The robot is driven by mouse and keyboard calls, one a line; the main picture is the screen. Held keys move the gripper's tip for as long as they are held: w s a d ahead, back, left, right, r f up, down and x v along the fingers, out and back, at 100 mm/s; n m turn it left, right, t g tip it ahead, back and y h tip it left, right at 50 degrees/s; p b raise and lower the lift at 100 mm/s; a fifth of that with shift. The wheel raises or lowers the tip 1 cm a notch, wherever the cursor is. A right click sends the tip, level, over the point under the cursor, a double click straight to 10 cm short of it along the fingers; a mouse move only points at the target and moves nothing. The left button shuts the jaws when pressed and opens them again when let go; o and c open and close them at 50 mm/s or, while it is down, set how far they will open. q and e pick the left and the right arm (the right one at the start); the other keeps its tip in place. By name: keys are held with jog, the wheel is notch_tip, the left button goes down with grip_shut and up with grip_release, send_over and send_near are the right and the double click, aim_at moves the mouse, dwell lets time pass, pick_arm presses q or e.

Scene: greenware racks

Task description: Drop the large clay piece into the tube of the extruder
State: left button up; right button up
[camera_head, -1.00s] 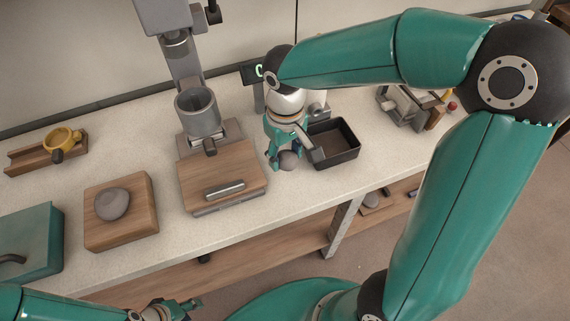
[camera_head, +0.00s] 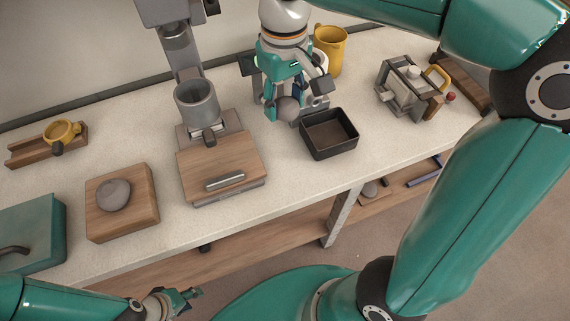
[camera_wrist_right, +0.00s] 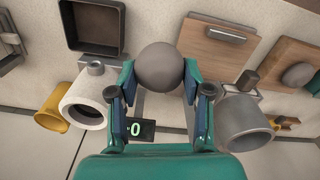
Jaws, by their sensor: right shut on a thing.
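A round grey clay piece (camera_head: 288,109) is in my right gripper (camera_head: 284,100), above the worktop in the head view. In the right wrist view, the clay piece (camera_wrist_right: 159,66) sits between the two fingers of the right gripper (camera_wrist_right: 159,82), which is shut on it. The extruder's grey tube (camera_head: 197,103) stands open at the top, left of the held clay. It also shows in the right wrist view (camera_wrist_right: 244,125), to the right of the gripper. Another grey clay piece (camera_head: 113,194) rests on a wooden block. My left gripper (camera_head: 187,298) is low at the bottom edge, away from the table; its fingers are too small to judge.
A black tray (camera_head: 331,152) stands right of the held clay. A wooden board with a handle (camera_head: 215,170) lies before the tube. A yellow mug (camera_head: 331,50) and a white vessel (camera_wrist_right: 84,106) stand near the right gripper. A small display (camera_wrist_right: 135,129) shows a green 0.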

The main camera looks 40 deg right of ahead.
aim_at(285, 168)
notch_tip(285, 168, down, 20)
jog(key=shift+r+b, duration=0.2)
jog(key=shift+b, duration=0.25)
jog(key=shift+f, duration=0.25)
jog(key=o, duration=1.2)
